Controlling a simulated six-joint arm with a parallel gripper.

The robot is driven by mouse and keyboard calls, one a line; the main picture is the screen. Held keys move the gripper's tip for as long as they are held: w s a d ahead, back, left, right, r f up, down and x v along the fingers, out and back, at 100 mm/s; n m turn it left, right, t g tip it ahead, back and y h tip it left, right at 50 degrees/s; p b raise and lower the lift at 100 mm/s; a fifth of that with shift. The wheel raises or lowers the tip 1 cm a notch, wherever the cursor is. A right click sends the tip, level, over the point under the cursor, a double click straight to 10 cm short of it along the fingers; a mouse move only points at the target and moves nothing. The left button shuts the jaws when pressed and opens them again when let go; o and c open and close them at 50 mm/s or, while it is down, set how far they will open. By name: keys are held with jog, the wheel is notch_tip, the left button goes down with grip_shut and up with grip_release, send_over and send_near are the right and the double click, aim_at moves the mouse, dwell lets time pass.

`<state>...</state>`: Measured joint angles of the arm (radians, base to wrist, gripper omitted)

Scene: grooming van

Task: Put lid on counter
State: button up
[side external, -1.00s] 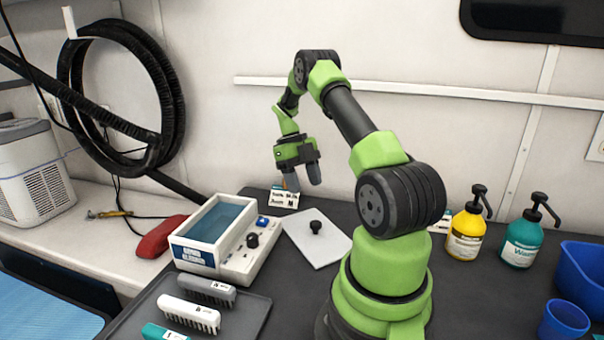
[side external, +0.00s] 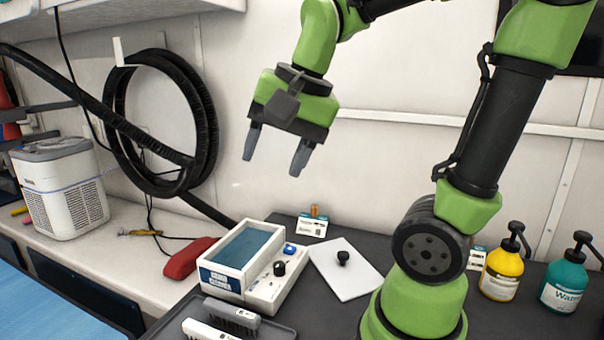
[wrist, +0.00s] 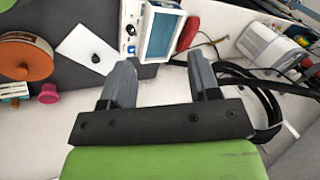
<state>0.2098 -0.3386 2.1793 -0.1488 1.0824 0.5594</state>
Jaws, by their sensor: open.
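The lid (side external: 335,275), a flat white plate with a black knob (side external: 343,258), lies flat on the dark counter (side external: 385,250), to the right of the white bath unit (side external: 240,252). The bath's tank is uncovered and shows blue liquid. The lid also shows in the wrist view (wrist: 80,45), at upper left, with nothing on it but its knob. My gripper (side external: 273,165) is raised well above the counter, fingers pointing down and spread, with nothing between them. In the wrist view my gripper (wrist: 162,75) is likewise empty and apart from the lid.
A small label card (side external: 312,227) stands behind the lid. Brushes (side external: 230,315) lie on a tray in front of the bath. A red object (side external: 190,258) lies left of it. Yellow (side external: 500,275) and teal (side external: 565,285) pump bottles stand at right. A black hose (side external: 205,130) hangs on the wall.

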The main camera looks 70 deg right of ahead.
jog(key=s+a+n+t+y, duration=0.1)
jog(key=s+a+n+t, duration=0.1)
jog(key=s+a+n, duration=0.3)
jog(key=shift+s+f+n+t+y, duration=0.3)
jog(key=shift+s+f+n, duration=0.05)
jog(key=shift+n, duration=1.65)
